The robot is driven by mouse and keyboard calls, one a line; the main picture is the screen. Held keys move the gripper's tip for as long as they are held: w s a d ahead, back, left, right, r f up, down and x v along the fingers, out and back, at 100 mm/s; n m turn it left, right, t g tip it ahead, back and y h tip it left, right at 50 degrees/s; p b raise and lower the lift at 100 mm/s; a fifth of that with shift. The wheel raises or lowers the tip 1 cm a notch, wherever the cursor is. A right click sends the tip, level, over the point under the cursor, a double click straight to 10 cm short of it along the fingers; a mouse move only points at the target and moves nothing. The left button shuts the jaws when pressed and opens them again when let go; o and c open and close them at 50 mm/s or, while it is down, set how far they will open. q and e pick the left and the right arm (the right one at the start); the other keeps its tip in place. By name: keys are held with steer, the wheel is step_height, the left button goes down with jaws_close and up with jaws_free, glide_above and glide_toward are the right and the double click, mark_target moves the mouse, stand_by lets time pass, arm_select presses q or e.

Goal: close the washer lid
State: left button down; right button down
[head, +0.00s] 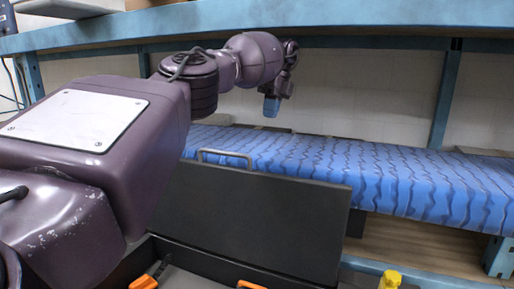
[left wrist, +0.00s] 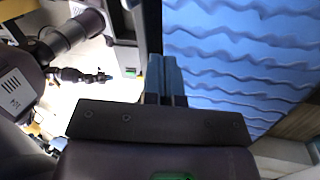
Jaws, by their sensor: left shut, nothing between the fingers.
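A dark grey flat lid (head: 255,215) stands raised and slightly tilted at the back of a dark open box (head: 215,262) in the lower middle of the head view. A thin metal handle (head: 225,154) shows at its top edge. I take this for the washer lid. My left gripper (head: 271,106) hangs beyond and above the lid, over the blue surface, apart from the lid. In the left wrist view its two blue-grey fingers (left wrist: 164,75) are together with nothing between them. My left arm hides the box's left side.
A blue wavy-patterned surface (head: 350,172) lies behind the lid, under a blue frame shelf (head: 330,14). Orange-handled items (head: 143,282) are in the box. A yellow-capped item (head: 390,278) stands right of it. Open space lies between shelf and blue surface.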

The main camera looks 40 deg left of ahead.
arm_select(q)
steer(key=x, duration=0.9)
steer(key=shift+s+a+f, duration=0.1)
steer(key=shift+s+f, duration=0.15)
steer(key=shift+s, duration=0.3)
steer(key=shift+s+f, duration=0.15)
steer(key=shift+s, duration=0.55)
steer(key=shift+s+f, duration=0.15)
steer(key=shift+s, duration=0.5)
